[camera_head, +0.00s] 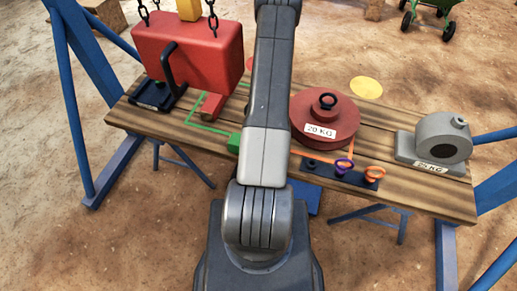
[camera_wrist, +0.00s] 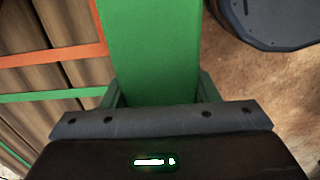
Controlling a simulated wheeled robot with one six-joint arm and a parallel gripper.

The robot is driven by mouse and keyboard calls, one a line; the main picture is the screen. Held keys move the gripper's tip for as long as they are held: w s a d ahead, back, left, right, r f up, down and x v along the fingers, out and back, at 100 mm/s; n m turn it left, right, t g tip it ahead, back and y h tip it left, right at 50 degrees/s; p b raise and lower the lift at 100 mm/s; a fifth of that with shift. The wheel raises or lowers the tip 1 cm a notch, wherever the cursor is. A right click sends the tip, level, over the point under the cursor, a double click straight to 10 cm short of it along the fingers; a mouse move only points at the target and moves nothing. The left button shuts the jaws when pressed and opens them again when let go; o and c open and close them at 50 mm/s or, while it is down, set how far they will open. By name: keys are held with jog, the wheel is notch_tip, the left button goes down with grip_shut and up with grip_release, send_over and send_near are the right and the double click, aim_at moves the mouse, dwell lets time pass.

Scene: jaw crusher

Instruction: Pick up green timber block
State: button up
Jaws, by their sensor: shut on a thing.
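The green timber block (camera_wrist: 150,50) fills the upper middle of the wrist view, between the two fingers of my gripper (camera_wrist: 156,92), which is shut on it. In the head view, a small green end of the block (camera_head: 235,143) shows at the left side of my arm, near the table's front edge. My arm hides the rest of the block and my gripper there. I cannot tell whether the block touches the table.
The plank table (camera_head: 400,185) holds a red box with chains (camera_head: 188,55), a red 20 KG weight (camera_head: 324,120), a grey 25 KG weight (camera_head: 440,140) and a dark rack with small rings (camera_head: 340,172). Green and orange outlines mark the planks. Blue legs (camera_head: 85,90) stand at both ends.

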notch_tip(320, 180, up, 10)
jog(key=p, duration=0.7)
jog(key=shift+p, duration=0.4)
jog(key=shift+s, duration=0.15)
